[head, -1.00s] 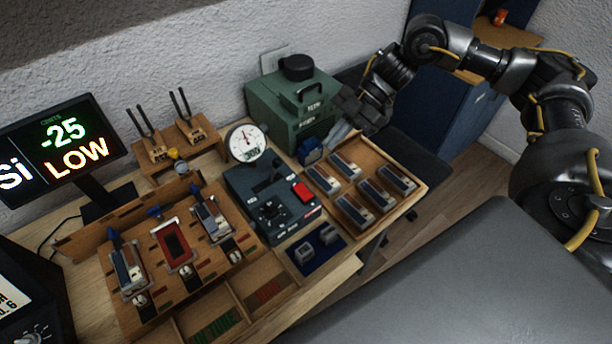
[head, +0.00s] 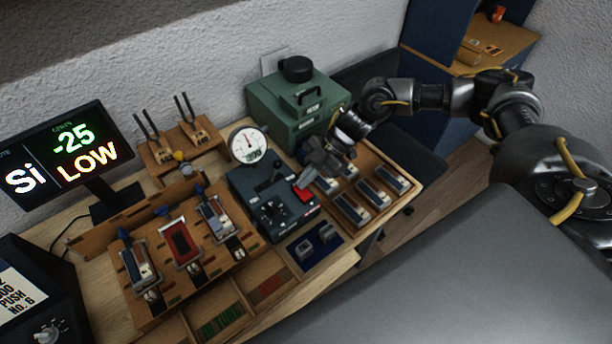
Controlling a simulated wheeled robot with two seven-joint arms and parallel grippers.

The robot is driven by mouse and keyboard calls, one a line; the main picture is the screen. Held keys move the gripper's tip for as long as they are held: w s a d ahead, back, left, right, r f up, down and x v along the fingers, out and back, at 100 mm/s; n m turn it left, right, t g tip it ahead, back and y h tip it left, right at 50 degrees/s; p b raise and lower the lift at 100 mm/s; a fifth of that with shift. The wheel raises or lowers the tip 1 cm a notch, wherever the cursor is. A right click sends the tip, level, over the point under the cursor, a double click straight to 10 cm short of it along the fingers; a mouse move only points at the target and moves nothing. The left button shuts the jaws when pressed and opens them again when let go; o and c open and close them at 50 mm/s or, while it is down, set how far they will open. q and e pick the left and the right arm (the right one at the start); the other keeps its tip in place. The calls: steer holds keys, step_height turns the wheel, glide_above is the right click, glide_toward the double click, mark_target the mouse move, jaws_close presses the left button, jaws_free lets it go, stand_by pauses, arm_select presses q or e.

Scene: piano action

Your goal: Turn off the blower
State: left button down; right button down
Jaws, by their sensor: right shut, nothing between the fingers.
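The blower control box (head: 262,200) is a dark grey unit on the bench, with a black lever, a dial (head: 270,211) and a red switch (head: 305,193) on its right side. A round white gauge (head: 248,146) stands behind it. My right gripper (head: 305,180) is shut and empty, its fingertips pointing down-left just above or at the red switch; I cannot tell whether they touch it. The gripper hides part of the switch and part of the reed tray. My left gripper is not in view.
A green machine (head: 290,105) stands behind the box. A wooden tray (head: 408,196) of several metal-topped blocks lies to the right. A wooden rack (head: 215,265) with reeds, tuning forks (head: 188,112) and a screen (head: 68,158) reading "-25 LOW" are to the left.

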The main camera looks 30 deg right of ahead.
stand_by(0.3)
steer(key=shift+f, duration=0.2)
steer(key=shift+s+r+p, duration=0.15)
steer(key=shift+s+p, duration=0.15)
steer(key=shift+p, duration=0.1)
steer(key=shift+s+d, duration=0.1)
steer(key=shift+s, duration=0.35)
steer(key=shift+p, duration=0.3)
